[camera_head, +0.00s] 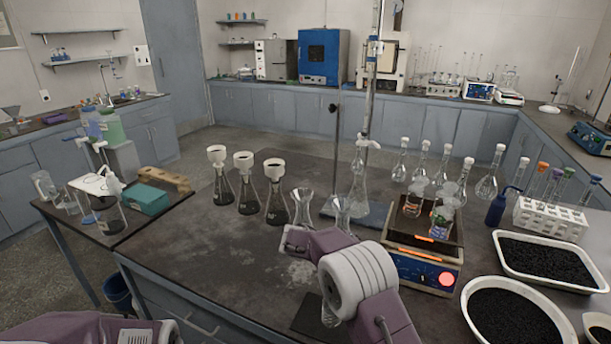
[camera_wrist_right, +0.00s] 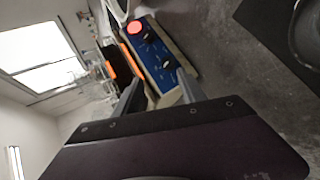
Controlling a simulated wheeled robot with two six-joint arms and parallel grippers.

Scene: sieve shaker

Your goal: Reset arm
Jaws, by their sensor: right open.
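The task names only my arm. My right arm reaches in from the lower right in the head view, over the front of the dark bench (camera_head: 190,255). Its gripper fingers are hard to make out there. In the right wrist view my right gripper (camera_wrist_right: 158,90) has its two fingers apart with nothing between them. Beyond the fingers is the blue front of the shaker (camera_wrist_right: 155,50), with a red button. The shaker (camera_head: 423,270) stands right of my right wrist in the head view, flasks on top. Part of my left arm shows at the lower left; its gripper is out of frame.
Several flasks with white-rimmed funnels (camera_head: 245,180) stand left of my right arm. Clear glass flasks and a stand (camera_head: 335,170) are close behind it. White trays of black granules (camera_head: 553,258) and a tube rack (camera_head: 550,218) are at right. The bench's front left is clear.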

